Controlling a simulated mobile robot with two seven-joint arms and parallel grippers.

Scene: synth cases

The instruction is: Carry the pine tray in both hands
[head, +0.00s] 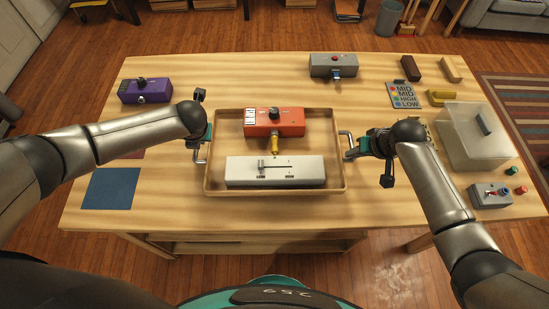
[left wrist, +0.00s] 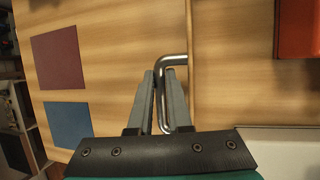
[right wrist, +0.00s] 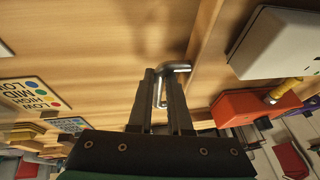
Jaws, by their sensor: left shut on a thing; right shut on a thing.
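The pine tray (head: 220,135) is a shallow light wooden tray at the middle of the table in the head view, with a metal handle on each short side. It carries an orange box (head: 262,130) with a black knob and yellow plug, and a white box (head: 245,180) with a slider. My left gripper (head: 203,143) is shut on the left handle (left wrist: 176,60). My right gripper (head: 354,149) is shut on the right handle (right wrist: 178,68). The tray looks level. I cannot tell whether its underside touches the table.
A purple box (head: 130,92) stands left, a grey box (head: 330,68) behind the tray. On the right are a label card (head: 403,96), wooden blocks, a clear lidded bin (head: 470,150) and a grey switch box (head: 488,195). A blue mat (head: 110,188) lies front left. Bare tabletop lies before the tray.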

